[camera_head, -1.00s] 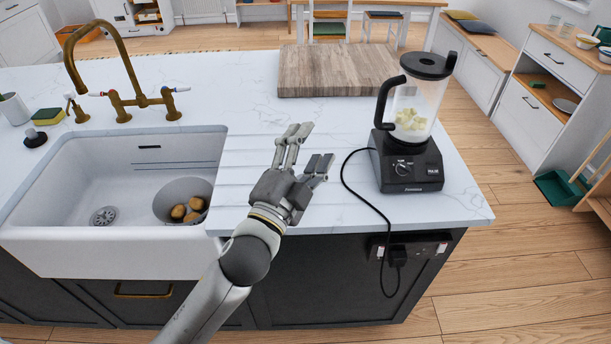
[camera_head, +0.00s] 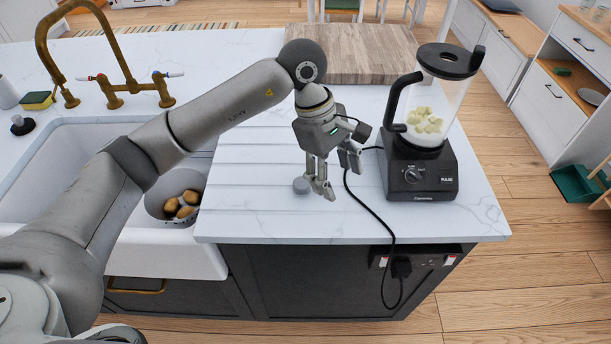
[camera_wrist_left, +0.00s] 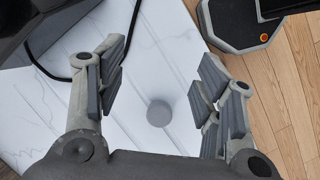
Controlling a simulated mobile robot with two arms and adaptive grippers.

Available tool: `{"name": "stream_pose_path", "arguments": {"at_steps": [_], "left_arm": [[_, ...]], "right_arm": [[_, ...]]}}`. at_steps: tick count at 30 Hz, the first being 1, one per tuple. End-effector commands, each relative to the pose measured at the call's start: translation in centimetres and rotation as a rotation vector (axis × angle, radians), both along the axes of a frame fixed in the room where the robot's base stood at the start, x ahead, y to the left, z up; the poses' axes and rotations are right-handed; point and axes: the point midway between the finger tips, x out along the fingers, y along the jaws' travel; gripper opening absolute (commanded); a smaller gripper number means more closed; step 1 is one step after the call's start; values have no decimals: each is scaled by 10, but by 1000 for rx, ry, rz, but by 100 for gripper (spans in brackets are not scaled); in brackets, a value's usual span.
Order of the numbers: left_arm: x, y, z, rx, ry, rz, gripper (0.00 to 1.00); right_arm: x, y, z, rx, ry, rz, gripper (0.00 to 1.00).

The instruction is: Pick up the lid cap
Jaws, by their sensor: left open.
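In the head view my left gripper (camera_head: 334,175) points down over the counter, just right of the cap. Its fingers are apart and empty. The blender lid (camera_head: 449,61) has a dark round centre. My right gripper is out of view.
The blender base (camera_head: 420,173) stands close to the right of my gripper, and its black cable (camera_head: 364,198) runs over the counter's front edge. A wooden board (camera_head: 350,55) lies behind. The sink (camera_head: 100,150) with a bowl of potatoes is at left.

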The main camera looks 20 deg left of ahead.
Motion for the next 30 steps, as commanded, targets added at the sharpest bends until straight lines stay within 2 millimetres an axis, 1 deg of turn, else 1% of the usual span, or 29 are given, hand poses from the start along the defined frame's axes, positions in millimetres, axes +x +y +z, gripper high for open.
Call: {"name": "stream_pose_path", "arguments": {"at_steps": [1,3,6,8,10,16,18,22,26,30], "left_arm": [[9,22,4,90,-22,-1,61],[17,47,9,193,-38,-3,61],[22,69,14,281,-46,-1,61],[23,76,12,308,-45,0,61],[23,79,5,321,-42,0,61],[22,78,-27,318,-41,1,61],[23,78,-34,316,-43,1,61],[22,78,-42,316,-44,0,61],[21,78,-54,317,-40,1,61],[20,77,-75,315,-41,1,61]], "right_arm": [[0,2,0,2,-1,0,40],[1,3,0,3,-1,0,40],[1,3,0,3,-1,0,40],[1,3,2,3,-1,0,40],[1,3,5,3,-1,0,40],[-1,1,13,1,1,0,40],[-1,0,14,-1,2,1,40],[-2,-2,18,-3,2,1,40],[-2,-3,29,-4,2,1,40],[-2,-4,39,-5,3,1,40]]}}
